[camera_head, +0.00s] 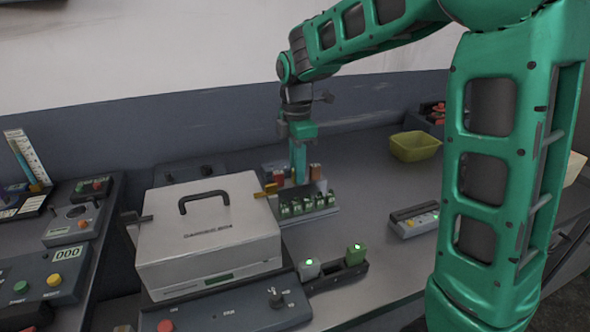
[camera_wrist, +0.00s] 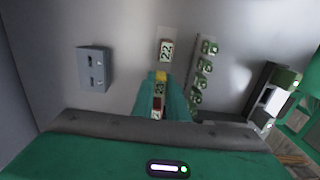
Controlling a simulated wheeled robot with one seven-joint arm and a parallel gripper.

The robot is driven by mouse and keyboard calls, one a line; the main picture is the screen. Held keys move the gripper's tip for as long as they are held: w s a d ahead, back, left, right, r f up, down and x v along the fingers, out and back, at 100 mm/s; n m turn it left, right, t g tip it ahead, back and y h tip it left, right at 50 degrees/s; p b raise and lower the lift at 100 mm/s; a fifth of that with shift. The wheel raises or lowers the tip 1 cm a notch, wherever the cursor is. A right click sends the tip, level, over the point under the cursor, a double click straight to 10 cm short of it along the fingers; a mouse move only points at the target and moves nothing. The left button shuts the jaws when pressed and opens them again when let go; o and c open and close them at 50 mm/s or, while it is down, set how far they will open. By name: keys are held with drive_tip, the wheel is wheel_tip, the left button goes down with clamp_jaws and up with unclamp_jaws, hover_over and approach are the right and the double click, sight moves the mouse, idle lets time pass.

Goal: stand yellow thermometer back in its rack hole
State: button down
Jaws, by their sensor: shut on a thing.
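My gripper (camera_head: 298,181) points down behind the row of green pieces, right of the silver box. In the wrist view its teal fingers (camera_wrist: 161,92) are closed around a small piece with a yellow end and a number display, which looks like the yellow thermometer (camera_wrist: 161,76). Its lower part is hidden. A white display reading about 22 (camera_wrist: 166,50) lies beyond the fingertips in the wrist view. The rack hole is not visible, and I cannot tell how deep the thermometer sits.
The silver lidded box (camera_head: 208,235) stands close at left. The rack of green pieces (camera_head: 308,206) is just in front of the gripper. A yellow bin (camera_head: 414,146) and a grey device (camera_head: 414,220) are at right. The table between them is clear.

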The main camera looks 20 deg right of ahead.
drive_tip(key=c, duration=1.7)
unclamp_jaws()
drive_tip(key=shift+o, duration=0.2)
wheel_tip(320, 180, up, 11)
drive_tip(key=shift+f, duration=0.15)
drive_tip(key=s+d+f+m, duration=0.4)
drive_tip(key=s+d+m, duration=0.4)
drive_tip(key=s, duration=0.3)
drive_tip(key=s+d+f+m, duration=0.4)
drive_tip(key=s+d+m, duration=0.4)
drive_tip(key=s+m, duration=0.2)
drive_tip(key=shift+s+f, duration=0.2)
drive_tip(key=shift+s, duration=0.75)
drive_tip(key=s+f+m, duration=0.1)
drive_tip(key=s+m, duration=0.1)
drive_tip(key=s+f+m, duration=0.2)
drive_tip(key=s, duration=0.1)
drive_tip(key=s+d+f+m, duration=0.1)
drive_tip(key=s+m, duration=0.1)
drive_tip(key=s, duration=0.1)
drive_tip(key=shift+s+f, duration=0.25)
drive_tip(key=shift+f, duration=0.15)
drive_tip(key=shift+c, duration=0.3)
